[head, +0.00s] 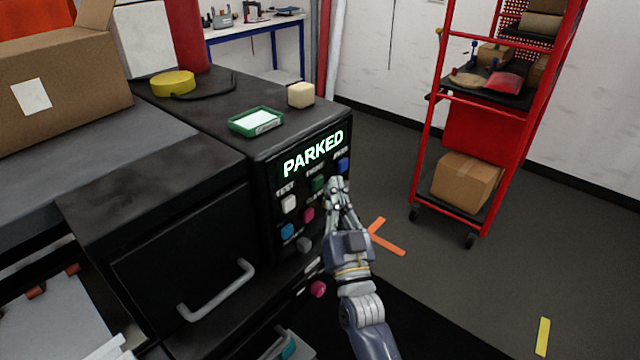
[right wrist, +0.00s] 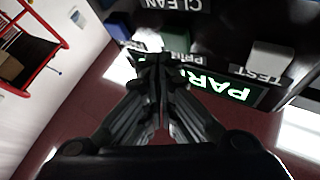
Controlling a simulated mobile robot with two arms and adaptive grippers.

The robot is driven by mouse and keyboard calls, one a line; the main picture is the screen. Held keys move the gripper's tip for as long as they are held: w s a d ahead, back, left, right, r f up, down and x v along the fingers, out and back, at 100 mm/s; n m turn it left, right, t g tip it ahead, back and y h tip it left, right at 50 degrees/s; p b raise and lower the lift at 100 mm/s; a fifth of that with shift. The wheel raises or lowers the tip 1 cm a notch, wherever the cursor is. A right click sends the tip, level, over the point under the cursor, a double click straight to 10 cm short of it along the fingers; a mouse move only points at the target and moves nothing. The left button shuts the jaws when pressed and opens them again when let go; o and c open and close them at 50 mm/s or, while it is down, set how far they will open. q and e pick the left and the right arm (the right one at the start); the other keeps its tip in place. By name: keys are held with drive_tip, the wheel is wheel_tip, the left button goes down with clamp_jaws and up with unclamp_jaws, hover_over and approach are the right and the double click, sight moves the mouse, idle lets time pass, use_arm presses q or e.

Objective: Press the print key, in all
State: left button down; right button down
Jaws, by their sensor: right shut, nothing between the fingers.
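A black machine (head: 215,165) has a front panel with a lit display (head: 313,154) reading PARKED. Below it are small coloured keys with white labels. The green key (head: 318,184) sits in the top row between the white TEST key (head: 289,204) and the blue key (head: 342,165). In the right wrist view a label starting PRIN (right wrist: 177,58) shows upside down, partly covered by my fingers. My right gripper (head: 336,187) is shut and empty, its tips close in front of the panel near the green and blue keys. I cannot tell whether it touches. My left gripper is out of view.
Pink (head: 307,214), light blue (head: 287,231) and grey (head: 304,244) keys lie lower on the panel. A green tray (head: 241,128), a yellow disc (head: 173,83) and a cream block (head: 301,95) rest on top.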

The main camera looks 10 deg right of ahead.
drive_tip(key=shift+w+a, duration=0.15)
drive_tip(key=shift+w+a, duration=0.15)
drive_tip(key=shift+w+a, duration=0.25)
drive_tip(key=shift+w, duration=0.1)
idle(0.8)
drive_tip(key=shift+s, duration=0.1)
drive_tip(key=shift+s+d+p, duration=0.3)
drive_tip(key=shift+s+d, duration=0.25)
drive_tip(key=shift+s, duration=0.05)
idle(0.3)
drive_tip(key=shift+s+d+p, duration=0.5)
drive_tip(key=shift+s+d, duration=0.3)
drive_tip(key=shift+s, duration=0.2)
drive_tip(key=shift+s+d+p, duration=0.5)
drive_tip(key=shift+s+d, duration=0.25)
drive_tip(key=shift+s, duration=0.2)
